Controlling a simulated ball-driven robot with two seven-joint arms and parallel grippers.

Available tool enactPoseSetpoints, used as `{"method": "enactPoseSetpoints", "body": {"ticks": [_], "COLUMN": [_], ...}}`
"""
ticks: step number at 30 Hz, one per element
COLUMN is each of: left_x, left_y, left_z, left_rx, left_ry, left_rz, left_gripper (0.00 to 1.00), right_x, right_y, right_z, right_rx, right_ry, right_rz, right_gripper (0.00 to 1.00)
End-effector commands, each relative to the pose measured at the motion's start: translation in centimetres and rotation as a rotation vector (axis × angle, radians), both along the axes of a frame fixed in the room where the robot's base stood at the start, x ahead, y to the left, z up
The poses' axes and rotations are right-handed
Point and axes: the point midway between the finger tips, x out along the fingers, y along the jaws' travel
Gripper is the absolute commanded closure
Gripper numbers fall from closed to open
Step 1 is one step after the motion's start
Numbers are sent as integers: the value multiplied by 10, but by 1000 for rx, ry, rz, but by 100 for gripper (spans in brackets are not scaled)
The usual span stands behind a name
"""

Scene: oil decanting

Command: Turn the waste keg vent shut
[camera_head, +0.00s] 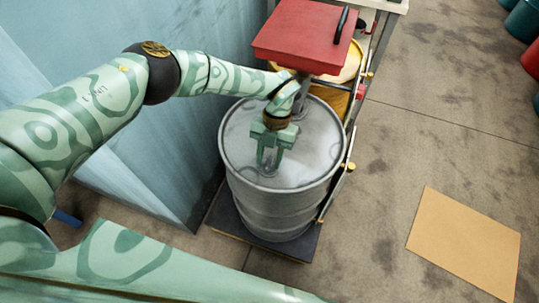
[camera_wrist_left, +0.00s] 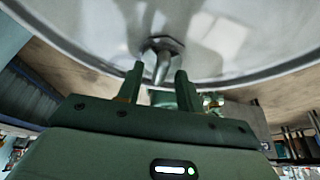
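The waste keg (camera_head: 285,205) is a grey steel drum standing upright on a dark low base. My left gripper (camera_head: 268,168) is over its lid, fingers pointing down. In the left wrist view the vent (camera_wrist_left: 162,58) is a small metal fitting with a hexagonal base and a short bent lever. The left gripper (camera_wrist_left: 159,80) is open, its two green fingers apart on either side of the lever. I see gaps beside the lever, and cannot tell whether either finger touches it. In the head view the gripper mostly hides the vent. My right gripper is not in view.
A red box with a black handle (camera_head: 305,35) stands above a yellow drum (camera_head: 340,95) behind the keg. A blue-grey wall (camera_head: 140,165) rises left of the keg. A tan sheet (camera_head: 465,242) lies on the open floor to the right. Coloured drums (camera_head: 525,20) stand at the upper right.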

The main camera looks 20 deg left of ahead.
Motion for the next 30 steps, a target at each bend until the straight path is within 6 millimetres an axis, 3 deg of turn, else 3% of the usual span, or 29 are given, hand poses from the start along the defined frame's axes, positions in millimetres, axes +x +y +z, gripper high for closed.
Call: {"method": "enactPoseSetpoints", "body": {"ticks": [15,21,30], "left_x": [40,45,46], "left_y": [-2,-3,-2], "left_z": [95,108,109], "left_rx": [1,0,0], "left_ry": [-4,-1,-1], "left_rz": [0,0,0], "left_gripper": [64,64,64], "right_x": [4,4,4], "right_y": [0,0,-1], "right_z": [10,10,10], "right_rx": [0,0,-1], "right_ry": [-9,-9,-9], "right_rz": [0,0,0], "right_gripper": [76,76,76]}}
